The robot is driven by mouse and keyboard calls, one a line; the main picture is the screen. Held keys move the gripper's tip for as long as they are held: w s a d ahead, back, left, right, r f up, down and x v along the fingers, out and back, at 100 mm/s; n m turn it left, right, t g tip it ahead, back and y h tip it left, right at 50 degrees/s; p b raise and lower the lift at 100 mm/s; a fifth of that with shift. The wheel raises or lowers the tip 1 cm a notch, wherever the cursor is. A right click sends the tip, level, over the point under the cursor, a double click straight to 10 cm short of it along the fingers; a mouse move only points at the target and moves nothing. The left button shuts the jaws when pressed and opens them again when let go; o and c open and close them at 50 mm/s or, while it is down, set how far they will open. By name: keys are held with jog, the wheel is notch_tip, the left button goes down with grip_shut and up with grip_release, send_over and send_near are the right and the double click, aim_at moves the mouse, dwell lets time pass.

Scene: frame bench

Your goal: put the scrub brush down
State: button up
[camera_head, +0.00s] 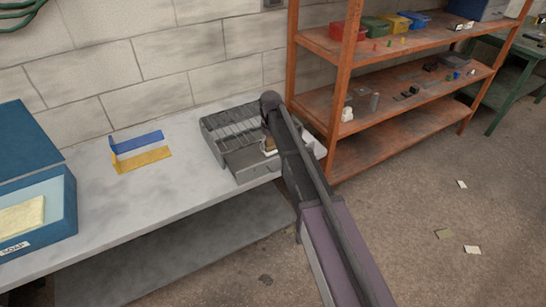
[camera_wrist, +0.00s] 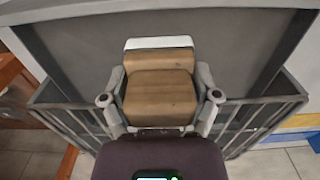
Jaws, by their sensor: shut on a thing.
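The scrub brush (camera_wrist: 160,88) has a brown wooden block and a white strip along its far edge in the wrist view. My gripper (camera_wrist: 160,98) is shut on it, one finger at each side. In the head view only a small brown part of the brush (camera_head: 269,144) shows beside my dark arm. The brush is over the grey rack (camera_head: 222,122) and its plain grey tray (camera_head: 250,166) on the bench. The wrist view shows the grey tray surface (camera_wrist: 80,45) beyond the brush; whether the brush touches it I cannot tell.
A blue and a yellow angled strip (camera_head: 140,157) lie on the grey bench (camera_head: 110,210) left of the rack. A blue box labelled soap (camera_head: 62,222) stands at far left. An orange shelf unit (camera_head: 343,75) stands close to the right of the rack.

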aim_at(271, 152)
jog(key=shift+f, duration=0.25)
jog(key=shift+f+b, duration=1.85)
jog(key=shift+b, duration=0.1)
jog(key=shift+f, duration=0.1)
jog(key=o, duration=0.8)
notch_tip(271, 152, up, 12)
jog(key=p, duration=1.2)
jog(key=shift+r, duration=0.2)
